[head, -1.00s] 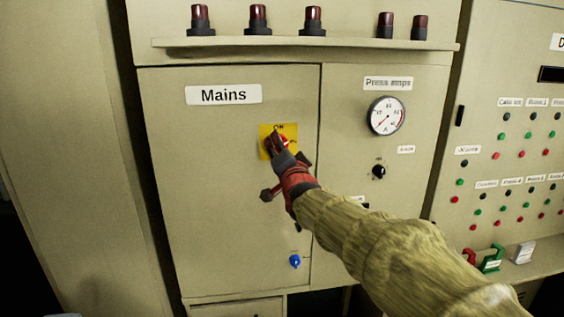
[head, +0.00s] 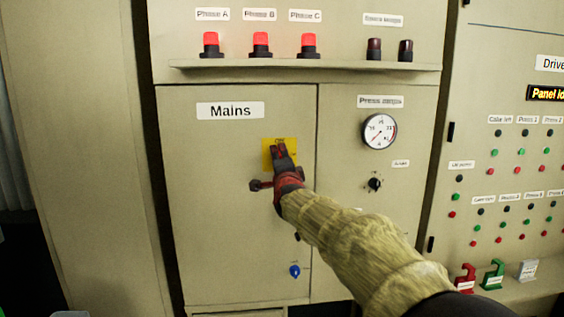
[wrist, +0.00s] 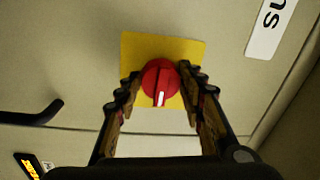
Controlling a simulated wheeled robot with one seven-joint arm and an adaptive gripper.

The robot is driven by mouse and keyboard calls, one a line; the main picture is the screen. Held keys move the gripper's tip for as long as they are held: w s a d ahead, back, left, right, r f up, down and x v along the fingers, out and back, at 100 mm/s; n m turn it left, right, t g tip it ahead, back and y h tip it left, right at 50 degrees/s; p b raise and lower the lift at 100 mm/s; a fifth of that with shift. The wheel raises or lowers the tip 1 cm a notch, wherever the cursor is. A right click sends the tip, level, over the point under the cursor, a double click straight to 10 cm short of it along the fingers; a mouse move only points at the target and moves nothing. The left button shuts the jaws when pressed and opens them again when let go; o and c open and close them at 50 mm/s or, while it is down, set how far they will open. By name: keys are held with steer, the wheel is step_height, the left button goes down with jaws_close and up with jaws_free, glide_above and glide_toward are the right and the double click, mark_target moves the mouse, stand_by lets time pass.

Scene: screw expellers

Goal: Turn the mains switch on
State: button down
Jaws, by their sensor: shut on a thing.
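The mains switch is a round red knob with a white mark, on a yellow plate (head: 268,147) below the "Mains" label (head: 230,111). In the wrist view the knob (wrist: 160,84) sits between my fingers, with the yellow plate (wrist: 150,48) behind it. The wrist view also shows my gripper (wrist: 159,78), one finger on each side of the knob.
Red lamps Phase A (head: 211,44), Phase B (head: 261,44) and Phase C (head: 309,45) glow on the shelf; two lamps beside them are dark. A display (head: 547,94) at right is lit. The gauge (head: 379,131) and blue knob (head: 294,271) are clear of my arm.

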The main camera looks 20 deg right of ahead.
steer(key=shift+f, duration=0.1)
steer(key=c, duration=1.2)
jaws_free()
steer(key=shift+o, duration=0.5)
steer(key=r+v, duration=0.1)
steer(key=v, duration=1.1)
steer(key=shift+f, duration=0.45)
